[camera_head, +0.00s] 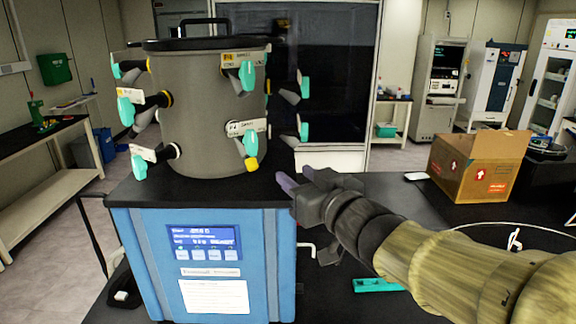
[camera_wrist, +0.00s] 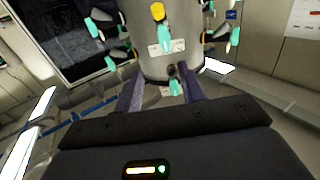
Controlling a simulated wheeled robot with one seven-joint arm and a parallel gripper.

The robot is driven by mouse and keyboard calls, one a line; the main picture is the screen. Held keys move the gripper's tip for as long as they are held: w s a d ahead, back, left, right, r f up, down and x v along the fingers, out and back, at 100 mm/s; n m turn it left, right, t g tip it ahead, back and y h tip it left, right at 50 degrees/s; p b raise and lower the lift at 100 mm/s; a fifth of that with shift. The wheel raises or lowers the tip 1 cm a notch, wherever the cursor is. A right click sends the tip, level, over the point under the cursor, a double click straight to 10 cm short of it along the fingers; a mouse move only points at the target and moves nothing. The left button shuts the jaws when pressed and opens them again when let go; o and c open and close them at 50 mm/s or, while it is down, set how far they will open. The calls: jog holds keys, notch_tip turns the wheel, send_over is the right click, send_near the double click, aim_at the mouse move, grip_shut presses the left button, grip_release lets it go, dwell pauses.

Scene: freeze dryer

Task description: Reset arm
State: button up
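The freeze dryer (camera_head: 205,262) has a blue body with a lit display under the drum. Several valves with teal handles (camera_head: 247,76) ring the drum.
An open cardboard box (camera_head: 478,168) stands on the dark bench (camera_head: 400,190) to the right. A teal item (camera_head: 378,285) lies below my arm. A dark glass panel (camera_head: 320,70) stands behind the drum. A side bench (camera_head: 40,140) is at left, with floor between.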

jog(key=d+f+m+g+h, duration=0.2)
jog(key=d+f+g+h, duration=0.15)
jog(key=f, duration=0.65)
jog(key=d+f+m+g+h, duration=0.2)
jog(key=d+f+h, duration=0.25)
jog(key=f, duration=0.45)
jog(key=s+d+f+m+g, duration=0.1)
jog(key=s+d+f+g, duration=0.1)
jog(key=s+f+g, duration=0.5)
jog(key=s+f, duration=0.5)
jog(key=shift+s+d+f+g, duration=0.2)
jog(key=shift+f+g, duration=0.1)
jog(key=shift+g, duration=0.05)
jog(key=shift+w, duration=0.15)
jog(key=shift+s, duration=0.2)
jog(key=shift+w, duration=0.1)
